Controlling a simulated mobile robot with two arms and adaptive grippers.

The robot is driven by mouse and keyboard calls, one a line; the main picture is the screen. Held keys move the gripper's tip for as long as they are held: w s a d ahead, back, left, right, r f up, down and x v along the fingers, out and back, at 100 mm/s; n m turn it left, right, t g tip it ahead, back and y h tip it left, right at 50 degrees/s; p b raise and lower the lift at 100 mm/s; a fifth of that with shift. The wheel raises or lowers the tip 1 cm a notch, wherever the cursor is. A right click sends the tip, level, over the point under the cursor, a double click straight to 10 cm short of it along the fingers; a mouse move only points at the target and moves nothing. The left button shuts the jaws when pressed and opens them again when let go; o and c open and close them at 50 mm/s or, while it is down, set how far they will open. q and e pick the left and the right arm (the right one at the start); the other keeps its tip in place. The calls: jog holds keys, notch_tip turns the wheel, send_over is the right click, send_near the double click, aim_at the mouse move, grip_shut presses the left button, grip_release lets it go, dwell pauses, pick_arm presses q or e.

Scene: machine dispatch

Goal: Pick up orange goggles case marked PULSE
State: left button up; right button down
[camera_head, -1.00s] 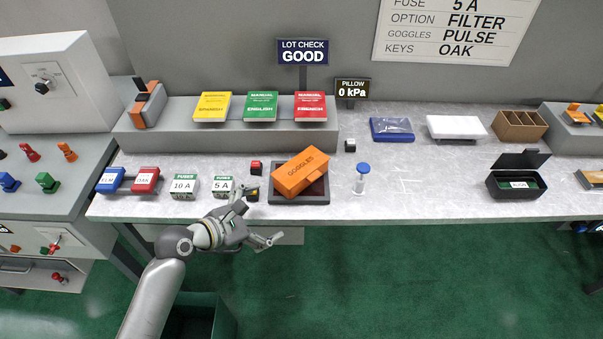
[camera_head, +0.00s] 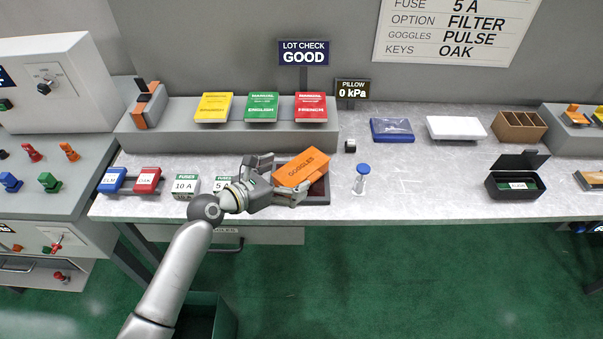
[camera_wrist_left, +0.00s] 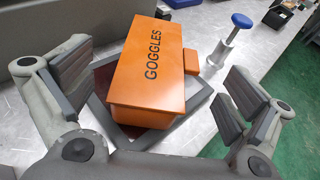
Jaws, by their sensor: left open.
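The orange goggles case (camera_head: 301,167) rests tilted on a dark square tray (camera_head: 316,196) on the bench. Its lid reads GOGGLES; I cannot see the word PULSE on it. My left gripper (camera_head: 275,179) is open at the left end of the case. In the left wrist view the case (camera_wrist_left: 150,72) stands between the two spread fingers (camera_wrist_left: 165,95), with a gap on both sides. A small orange tab (camera_wrist_left: 192,62) shows at its side. The wall sign lists goggles as PULSE (camera_head: 468,37). My right gripper is not in view.
A blue-topped plunger (camera_head: 362,178) stands just right of the tray. Fuse boxes (camera_head: 186,186) sit to the left, partly behind my arm. Yellow, green and red manuals (camera_head: 262,107) lie on the raised shelf behind. The bench right of the plunger is clear up to a black open box (camera_head: 517,180).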

aim_at(305, 168)
pick_arm(q)
jog(key=x, duration=0.4)
jog(key=shift+d+f, duration=0.15)
jog(key=shift+d, duration=0.1)
jog(key=shift+s, duration=0.1)
jog(key=shift+a, duration=0.1)
jog(key=shift+c, duration=0.9)
jog(key=c, duration=1.3)
